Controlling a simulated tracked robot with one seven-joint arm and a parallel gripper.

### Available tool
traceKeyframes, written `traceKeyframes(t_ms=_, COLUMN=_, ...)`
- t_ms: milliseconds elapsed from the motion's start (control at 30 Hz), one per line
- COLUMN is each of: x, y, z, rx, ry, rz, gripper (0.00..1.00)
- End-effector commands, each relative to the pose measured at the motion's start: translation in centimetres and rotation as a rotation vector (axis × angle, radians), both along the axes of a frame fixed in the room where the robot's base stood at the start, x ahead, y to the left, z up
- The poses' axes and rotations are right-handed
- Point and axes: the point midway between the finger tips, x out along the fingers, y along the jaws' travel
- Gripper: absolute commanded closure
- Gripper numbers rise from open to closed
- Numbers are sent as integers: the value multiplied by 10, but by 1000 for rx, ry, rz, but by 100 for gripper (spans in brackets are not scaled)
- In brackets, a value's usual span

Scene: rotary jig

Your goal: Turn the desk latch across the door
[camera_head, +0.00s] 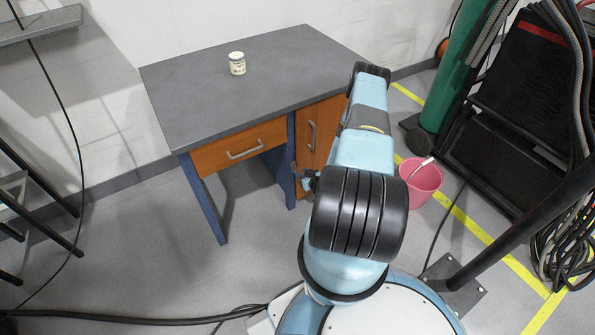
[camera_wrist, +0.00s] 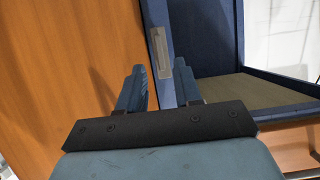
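The desk (camera_head: 215,85) has a grey top, blue legs and an orange door (camera_head: 318,128) with a bar handle, partly hidden behind my arm. In the wrist view the door (camera_wrist: 60,60) fills the left side. The latch (camera_wrist: 159,50), a small grey metal bar, lies lengthwise along the blue post beside the door's edge, not across the door. My gripper (camera_wrist: 160,76) is open, its two blue fingers apart, with the latch's lower end seen between the fingertips. Contact cannot be told. In the head view my gripper (camera_head: 307,182) is by the post, and the latch is too small to make out.
A small jar (camera_head: 237,63) stands on the desk top. A pink bucket (camera_head: 421,182) stands on the floor right of my arm, near a green cylinder (camera_head: 452,85).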

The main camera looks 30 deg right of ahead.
Motion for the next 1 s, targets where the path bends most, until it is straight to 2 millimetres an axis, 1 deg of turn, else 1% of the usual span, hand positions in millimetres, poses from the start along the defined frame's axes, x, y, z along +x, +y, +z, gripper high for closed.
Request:
traceKeyframes(t_ms=33, x=8, y=1, z=-3, rx=-1, ry=-1, rz=1, gripper=66)
traceKeyframes(t_ms=100, x=18, y=1, z=-7, rx=-1, ry=-1, rz=1, gripper=66)
traceKeyframes(t_ms=300, x=38, y=3, z=-16, rx=-1, ry=-1, rz=3, gripper=66)
traceKeyframes(t_ms=500, x=45, y=3, z=-18, rx=0, ry=1, rz=2, gripper=66)
traceKeyframes(t_ms=733, x=45, y=3, z=-18, rx=0, ry=1, rz=3, gripper=66)
traceKeyframes(t_ms=1000, x=45, y=3, z=-18, rx=0, ry=0, rz=3, gripper=92)
